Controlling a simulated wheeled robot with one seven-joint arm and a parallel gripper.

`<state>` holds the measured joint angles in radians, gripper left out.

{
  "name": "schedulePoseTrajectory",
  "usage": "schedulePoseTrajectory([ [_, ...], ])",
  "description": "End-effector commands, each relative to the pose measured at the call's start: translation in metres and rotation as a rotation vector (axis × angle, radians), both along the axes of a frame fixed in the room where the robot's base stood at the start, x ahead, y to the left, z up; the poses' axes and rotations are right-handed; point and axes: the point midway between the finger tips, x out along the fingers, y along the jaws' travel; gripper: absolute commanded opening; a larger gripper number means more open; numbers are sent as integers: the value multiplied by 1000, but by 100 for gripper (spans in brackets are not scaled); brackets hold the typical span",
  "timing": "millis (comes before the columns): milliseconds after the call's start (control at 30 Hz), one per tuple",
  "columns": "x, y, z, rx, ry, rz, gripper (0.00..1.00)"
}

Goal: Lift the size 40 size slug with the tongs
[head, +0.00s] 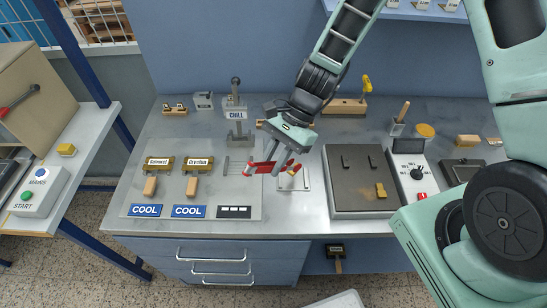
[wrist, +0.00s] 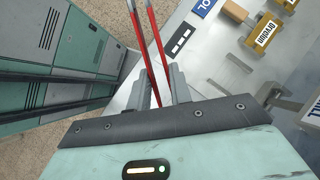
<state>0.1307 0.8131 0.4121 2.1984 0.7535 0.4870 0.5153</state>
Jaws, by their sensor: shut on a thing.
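My gripper (head: 284,160) is shut on the red tongs (head: 262,168) above the middle of the bench. In the wrist view the two red arms of the tongs (wrist: 152,50) reach away from between my gripper's fingers (wrist: 160,88), apart from each other, and run out at the top edge. Nothing shows between the arms there. I cannot make out a number 40 on anything, so I cannot tell which piece is the size 40 slug. A pale plate (head: 305,184) lies under the gripper and is partly hidden by it.
Left of the gripper, a grey board (head: 220,185) bears two brass holders with wooden handles (head: 158,163) and blue COOL labels (head: 147,211). A dark hot plate (head: 372,205) and a dial box (head: 412,178) stand to the right.

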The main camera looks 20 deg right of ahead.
Motion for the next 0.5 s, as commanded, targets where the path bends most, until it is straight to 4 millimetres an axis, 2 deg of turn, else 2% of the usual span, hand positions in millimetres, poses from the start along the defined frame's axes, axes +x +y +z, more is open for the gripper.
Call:
schedulePoseTrajectory([
  [33,0,0,-11,0,0,0,0],
  [200,0,0,-22,0,-1,-1,0],
  [500,0,0,-23,0,-1,-1,0],
])
